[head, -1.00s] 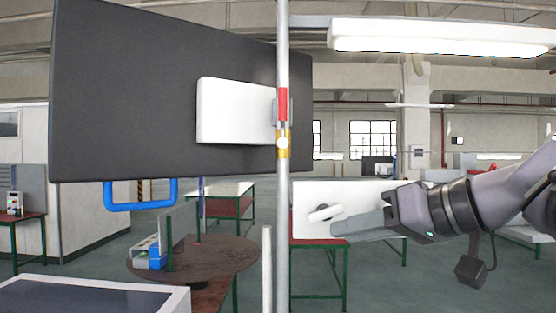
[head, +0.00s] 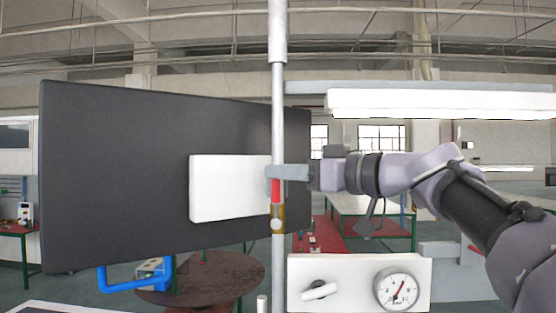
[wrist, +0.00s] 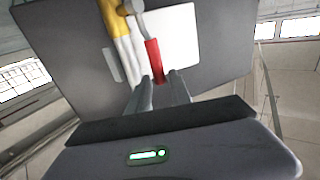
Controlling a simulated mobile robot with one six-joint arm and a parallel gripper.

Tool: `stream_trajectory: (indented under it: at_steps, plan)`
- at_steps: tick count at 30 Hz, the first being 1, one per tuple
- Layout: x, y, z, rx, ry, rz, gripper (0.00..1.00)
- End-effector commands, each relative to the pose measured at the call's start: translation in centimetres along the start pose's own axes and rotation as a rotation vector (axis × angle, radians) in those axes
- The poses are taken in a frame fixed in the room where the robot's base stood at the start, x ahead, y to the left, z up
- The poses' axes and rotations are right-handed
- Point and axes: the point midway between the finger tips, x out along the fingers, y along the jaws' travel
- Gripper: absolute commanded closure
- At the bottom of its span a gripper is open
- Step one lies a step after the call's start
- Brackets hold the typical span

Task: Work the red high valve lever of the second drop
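The red valve lever (head: 276,187) stands upright along the vertical pipe (head: 278,110), above a brass valve body (head: 278,218). My gripper (head: 272,173) comes in from the right at the lever's upper end, and its fingers cross in front of the pipe. In the wrist view the red lever (wrist: 153,58) points down toward my gripper (wrist: 162,78). The two fingers are apart there, with the lever's end between them and a gap showing on the right. Whether a finger touches the lever cannot be told.
A dark panel (head: 100,170) with a white box (head: 230,188) stands behind the pipe. A white panel with a dial gauge (head: 396,289) and a knob (head: 320,290) is below my arm. A round brown table (head: 220,280) stands lower left.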

Motion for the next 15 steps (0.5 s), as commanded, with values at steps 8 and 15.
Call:
stream_trajectory:
  at_steps: [8,15]
  plan:
    - [2.2,0.0,0.0,0.000,0.000,0.000,0.75]
    - [2.2,0.0,0.1,0.000,0.000,0.000,0.77]
